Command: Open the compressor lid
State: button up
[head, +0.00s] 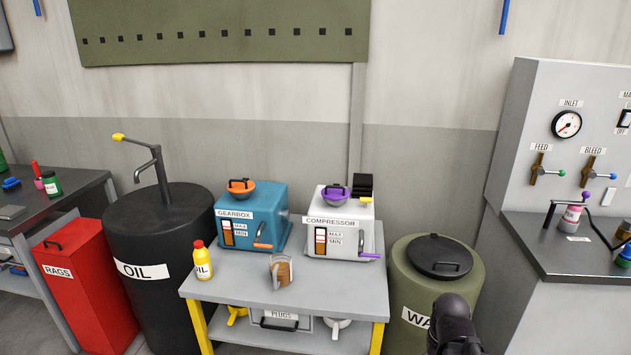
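The compressor (339,238) is a white box labelled COMPRESSOR on the right side of the small grey table. Its round lid (335,196), with a purple handle, sits on the top and looks closed. A level gauge marked MAX and MIN (321,240) is on its front, and a purple lever (371,255) is at its lower right. The dark end of my arm with my gripper (454,318) shows at the bottom right, in front of the green waste drum and apart from the compressor. Its fingers cannot be made out.
The grey table (235,296) also bears the blue gearbox (262,212) with an orange-handled lid, a yellow oil bottle (202,262) and a jug of brown liquid (281,270). A black block (363,185) stands beside the purple lid. The waste drum (409,288) is to the right.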

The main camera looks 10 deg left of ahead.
aim_at(335, 191)
jog(key=u, duration=0.15)
jog(key=i, duration=1.4)
jog(key=z, duration=0.5)
